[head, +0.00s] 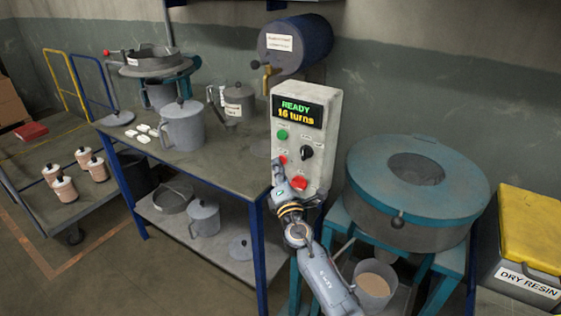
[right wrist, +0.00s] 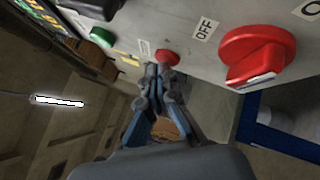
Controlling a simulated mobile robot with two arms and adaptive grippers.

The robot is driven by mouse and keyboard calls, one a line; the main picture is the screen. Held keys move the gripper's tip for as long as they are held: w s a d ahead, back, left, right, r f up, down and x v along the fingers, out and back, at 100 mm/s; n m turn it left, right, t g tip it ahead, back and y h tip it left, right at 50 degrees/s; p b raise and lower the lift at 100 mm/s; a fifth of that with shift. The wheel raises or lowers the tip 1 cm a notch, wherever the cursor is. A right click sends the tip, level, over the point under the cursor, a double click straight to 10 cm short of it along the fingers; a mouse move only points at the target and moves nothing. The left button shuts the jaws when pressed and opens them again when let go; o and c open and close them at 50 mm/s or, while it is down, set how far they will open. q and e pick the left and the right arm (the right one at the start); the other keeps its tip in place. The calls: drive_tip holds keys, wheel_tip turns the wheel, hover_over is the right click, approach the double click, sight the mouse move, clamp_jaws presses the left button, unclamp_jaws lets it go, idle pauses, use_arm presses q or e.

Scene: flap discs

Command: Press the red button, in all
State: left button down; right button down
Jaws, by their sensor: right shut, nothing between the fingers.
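The control panel (head: 313,150) is a pale grey box with a lit screen (head: 297,111) reading "READY" and "16 turns". The small round red button (head: 283,159) is on its lower left face, below a green button (head: 282,135). In the right wrist view the red button (right wrist: 167,57) shows just beyond my fingertips. My right gripper (head: 277,167) is shut and empty, its tips (right wrist: 159,73) close to the red button; I cannot tell whether they touch it. My left gripper is not in view.
A larger red switch (head: 299,183) marked OFF (right wrist: 205,30) sits beside the button, near my gripper. A black knob (head: 306,152) is above it. A workbench (head: 215,155) with pots is left; a blue-lidded round machine (head: 365,180) is right.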

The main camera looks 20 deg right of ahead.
drive_tip(key=shift+s+a, duration=0.5)
drive_tip(key=shift+a, duration=0.1)
drive_tip(key=s+a, duration=0.1)
drive_tip(key=a, duration=0.1)
drive_tip(key=s+a, duration=0.2)
drive_tip(key=shift+p, duration=0.4)
idle(0.6)
